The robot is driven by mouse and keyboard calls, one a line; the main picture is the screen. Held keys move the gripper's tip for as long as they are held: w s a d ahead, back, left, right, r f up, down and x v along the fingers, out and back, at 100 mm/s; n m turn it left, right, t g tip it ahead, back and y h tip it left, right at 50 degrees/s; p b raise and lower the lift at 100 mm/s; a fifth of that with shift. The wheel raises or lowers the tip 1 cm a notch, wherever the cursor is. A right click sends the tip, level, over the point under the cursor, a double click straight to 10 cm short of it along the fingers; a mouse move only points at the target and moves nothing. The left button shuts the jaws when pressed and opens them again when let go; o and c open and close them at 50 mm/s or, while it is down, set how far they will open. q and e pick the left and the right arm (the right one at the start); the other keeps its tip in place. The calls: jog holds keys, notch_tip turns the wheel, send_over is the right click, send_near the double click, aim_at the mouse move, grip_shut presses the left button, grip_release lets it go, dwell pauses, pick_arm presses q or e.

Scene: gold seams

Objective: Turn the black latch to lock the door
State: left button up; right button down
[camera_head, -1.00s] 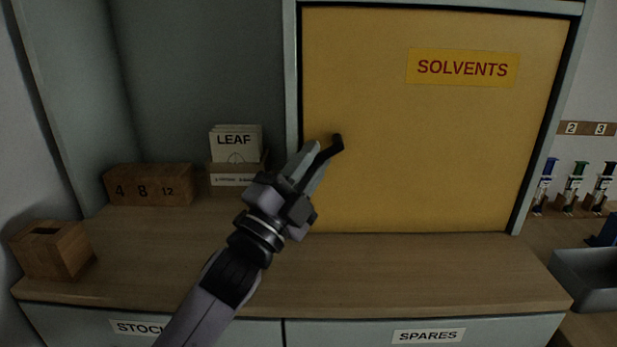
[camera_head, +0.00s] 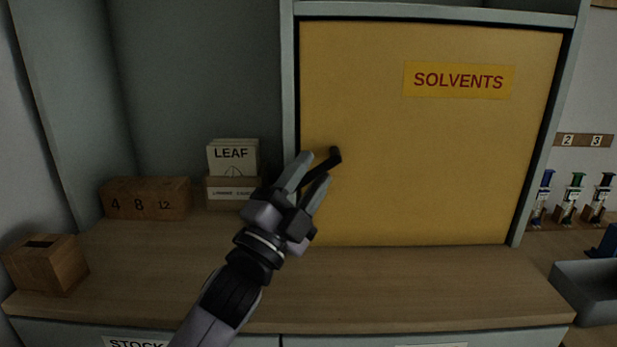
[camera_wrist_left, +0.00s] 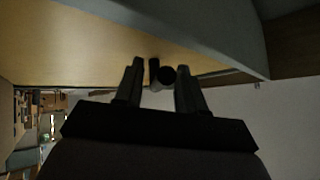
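The yellow door (camera_head: 430,150) with a red "SOLVENTS" label sits closed-looking in its grey frame. The black latch (camera_head: 334,156) is near the door's left edge, its arm slanting down and left. My left gripper (camera_head: 317,167) is open at the latch, with one finger on each side of its arm. The wrist view shows the dark latch (camera_wrist_left: 166,75) between the two spread fingers (camera_wrist_left: 160,88), with gaps beside it. Part of the latch arm is hidden by the fingers. My right gripper is not in view.
A wooden counter (camera_head: 400,285) runs below the door, mostly clear. At left stand a LEAF card holder (camera_head: 232,190), a numbered wooden block (camera_head: 146,198) and a slotted wooden box (camera_head: 45,265).

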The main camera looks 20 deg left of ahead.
pick_arm(q)
jog(key=b+v, duration=0.1)
jog(key=v, duration=0.6)
